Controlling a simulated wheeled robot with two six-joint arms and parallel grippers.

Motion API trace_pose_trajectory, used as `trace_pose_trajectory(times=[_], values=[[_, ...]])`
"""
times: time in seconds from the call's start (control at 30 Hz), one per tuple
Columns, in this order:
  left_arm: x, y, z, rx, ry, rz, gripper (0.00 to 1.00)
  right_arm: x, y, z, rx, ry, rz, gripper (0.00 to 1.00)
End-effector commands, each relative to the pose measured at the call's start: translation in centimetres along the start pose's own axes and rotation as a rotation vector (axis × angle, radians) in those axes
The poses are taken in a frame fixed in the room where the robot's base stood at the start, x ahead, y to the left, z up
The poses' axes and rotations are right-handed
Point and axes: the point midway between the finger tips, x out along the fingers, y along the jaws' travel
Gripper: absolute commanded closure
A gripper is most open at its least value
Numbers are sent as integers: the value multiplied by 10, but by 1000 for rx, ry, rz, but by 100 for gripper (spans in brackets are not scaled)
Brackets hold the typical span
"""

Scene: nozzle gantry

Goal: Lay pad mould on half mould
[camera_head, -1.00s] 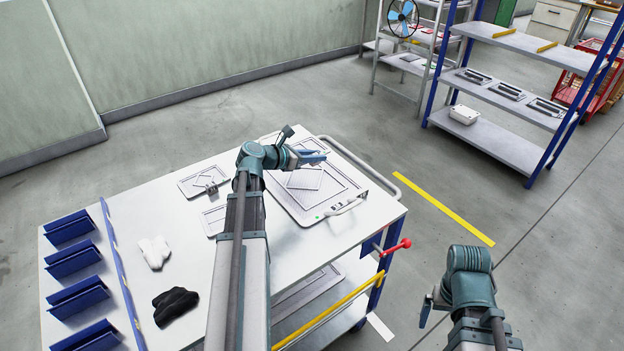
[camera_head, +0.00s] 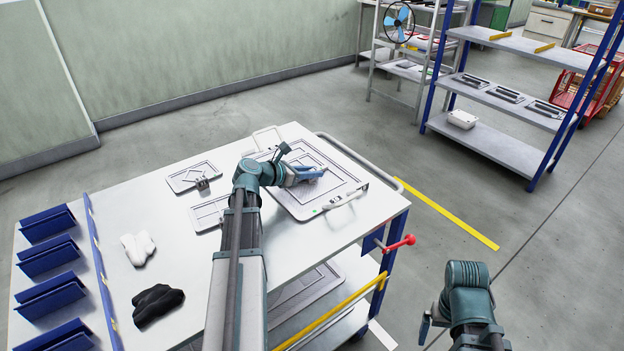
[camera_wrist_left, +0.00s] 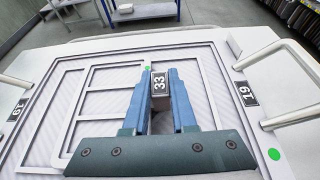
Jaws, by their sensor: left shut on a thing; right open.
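The half mould (camera_head: 285,196) is a large grey framed plate with stepped rectangular ridges, a handle at each end and tags reading 19. It lies flat on the trolley table and fills most of the left wrist view (camera_wrist_left: 207,78). My left gripper (camera_head: 318,173) is over its middle, shut on the pad mould by a small block tagged 33 (camera_wrist_left: 160,84). The fingers and palm cover much of the pad mould. It appears low within the half mould's outline; I cannot tell whether it touches all round. My right gripper (camera_head: 432,313) is open and empty, right of the trolley.
Two smaller plates, one with a block on top (camera_head: 194,177) and another (camera_head: 209,213), lie left of the half mould. White gloves (camera_head: 138,248), black gloves (camera_head: 157,304) and blue bins (camera_head: 48,223) are at the left. A red-knobbed clamp (camera_head: 402,243) sticks out at the trolley's right.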

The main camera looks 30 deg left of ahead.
Motion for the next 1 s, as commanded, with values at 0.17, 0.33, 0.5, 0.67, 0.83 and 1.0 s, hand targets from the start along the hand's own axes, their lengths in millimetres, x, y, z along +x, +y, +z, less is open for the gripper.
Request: trace_pose_trajectory(times=[0.17, 0.33, 0.5, 0.67, 0.83, 1.0], values=[[0, 0, 0, 0, -1, 0, 100, 0, 0, 0, 0, 0, 0, 0], [1, 0, -3, 0, -1, 0, 100, 3, 0, 0, 0, 0, 0, 0], [1, 0, -3, 0, 0, 0, 54, 3, 0, 0, 0, 0, 0, 0], [1, 0, -3, 0, 0, 0, 45, 3, 0, 0, 0, 0, 0, 0], [1, 0, -2, 0, 0, 0, 45, 2, 0, 0, 0, 0, 0, 0], [-13, -1, 2, -1, 0, 1, 45, -7, 1, 0, 0, 0, 0, 0]])
